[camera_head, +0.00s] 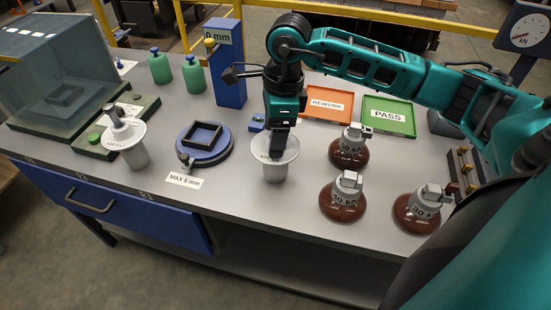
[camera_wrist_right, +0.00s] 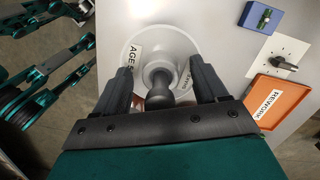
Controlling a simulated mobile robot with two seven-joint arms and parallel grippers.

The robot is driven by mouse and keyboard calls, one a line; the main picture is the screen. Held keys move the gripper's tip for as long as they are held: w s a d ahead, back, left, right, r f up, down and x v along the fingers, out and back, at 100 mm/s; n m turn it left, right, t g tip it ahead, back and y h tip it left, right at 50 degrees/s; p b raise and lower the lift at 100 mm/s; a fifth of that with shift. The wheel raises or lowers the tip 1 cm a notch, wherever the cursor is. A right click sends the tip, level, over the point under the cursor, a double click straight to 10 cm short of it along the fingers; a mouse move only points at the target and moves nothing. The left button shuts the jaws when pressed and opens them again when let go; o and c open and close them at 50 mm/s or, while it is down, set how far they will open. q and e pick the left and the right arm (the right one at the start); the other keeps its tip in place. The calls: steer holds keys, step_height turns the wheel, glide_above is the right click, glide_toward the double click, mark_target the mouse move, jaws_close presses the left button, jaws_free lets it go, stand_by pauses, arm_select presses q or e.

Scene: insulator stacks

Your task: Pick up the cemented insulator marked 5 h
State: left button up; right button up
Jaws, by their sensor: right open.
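A white cup-shaped insulator (camera_head: 290,148) stands on the grey bench below my right gripper (camera_head: 274,150). In the right wrist view this insulator (camera_wrist_right: 186,44) has a label reading "AGE 5", with the rest unclear. Its dark pin (camera_wrist_right: 158,90) stands up between the two fingers of my right gripper (camera_wrist_right: 162,68). The fingers are open, one on each side of the pin, with gaps visible. Another white insulator (camera_head: 133,153) with a grey pin stands at the left of the bench; its label is too small to read.
Several brown insulators (camera_head: 342,205) stand right of the gripper. Behind are an orange REWORK tray (camera_head: 326,118) and a green PASS tray (camera_head: 388,130). A blue round fixture (camera_head: 206,158) and a blue post (camera_head: 229,85) stand to the left. The bench's front strip is mostly clear.

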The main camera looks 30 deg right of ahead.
jaws_close()
stand_by(0.7)
steer(key=shift+w+r, duration=0.1)
steer(key=shift+r, duration=0.05)
stand_by(0.3)
